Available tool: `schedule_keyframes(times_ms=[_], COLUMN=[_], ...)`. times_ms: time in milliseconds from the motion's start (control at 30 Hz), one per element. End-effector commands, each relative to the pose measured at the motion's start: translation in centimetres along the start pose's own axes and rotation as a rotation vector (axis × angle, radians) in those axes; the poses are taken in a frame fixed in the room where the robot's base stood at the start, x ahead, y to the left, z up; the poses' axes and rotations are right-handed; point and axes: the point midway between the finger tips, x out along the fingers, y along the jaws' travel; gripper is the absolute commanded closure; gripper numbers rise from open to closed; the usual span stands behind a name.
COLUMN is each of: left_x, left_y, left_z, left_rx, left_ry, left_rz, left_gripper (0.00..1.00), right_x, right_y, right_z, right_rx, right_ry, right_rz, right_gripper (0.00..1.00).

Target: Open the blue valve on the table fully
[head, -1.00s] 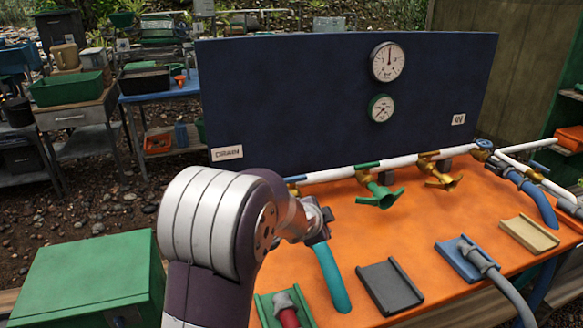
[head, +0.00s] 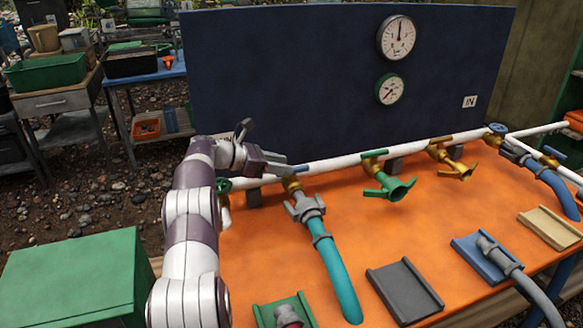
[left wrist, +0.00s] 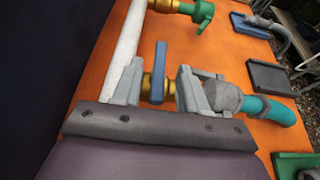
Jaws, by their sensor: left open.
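The valve with the blue lever (head: 299,168) has a brass body (head: 291,184) on the white pipe at the table's left. In the left wrist view the blue lever (left wrist: 160,72) runs roughly along the pipe, crosswise to the brass outlet (left wrist: 148,86). My left gripper (head: 263,150) is open beside this valve. In the left wrist view its fingers (left wrist: 158,90) stand either side of the lever, with gaps showing; I cannot tell how deep the lever sits between them. A grey coupling and teal hose (head: 338,265) hang from the outlet. My right gripper is not in view.
A green valve (head: 388,186) and a yellow valve (head: 456,166) sit farther right on the white pipe (head: 345,163). A dark blue panel (head: 290,80) with two gauges stands behind. Several hose cradles line the front of the orange table (head: 400,235). A green box (head: 75,275) stands at left.

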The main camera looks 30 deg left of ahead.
Motion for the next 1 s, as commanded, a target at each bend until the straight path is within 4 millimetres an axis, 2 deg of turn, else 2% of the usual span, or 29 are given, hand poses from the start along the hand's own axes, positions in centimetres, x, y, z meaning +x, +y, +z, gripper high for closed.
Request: schedule_keyframes(times_ms=[100,200,500,533,600,667,867,1000], left_x=[2.2,3.3,3.8,3.8,3.7,3.7,3.7,3.8], left_y=[0.0,0.0,0.0,0.0,0.0,0.0,0.0,-0.1], left_z=[0.0,0.1,0.1,0.1,0.1,0.1,0.1,-0.1], left_rx=[0.0,0.001,-0.001,-0.001,-0.001,-0.001,-0.002,-0.012], left_ry=[0.0,0.0,-0.001,-0.001,-0.001,-0.001,-0.001,-0.002], left_rz=[-0.001,-0.001,0.001,0.001,0.001,0.001,0.005,0.028], left_gripper=[0.57,0.57,0.57,0.61,0.83,1.0,1.0,1.0], right_x=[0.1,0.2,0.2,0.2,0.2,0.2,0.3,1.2], right_y=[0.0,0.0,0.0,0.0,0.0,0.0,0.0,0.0], right_z=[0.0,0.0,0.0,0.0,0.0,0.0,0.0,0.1], right_rx=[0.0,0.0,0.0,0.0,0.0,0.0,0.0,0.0], right_ry=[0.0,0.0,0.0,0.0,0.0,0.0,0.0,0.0], right_rz=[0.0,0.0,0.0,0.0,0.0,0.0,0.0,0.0], right_gripper=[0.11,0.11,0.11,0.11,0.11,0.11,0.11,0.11])
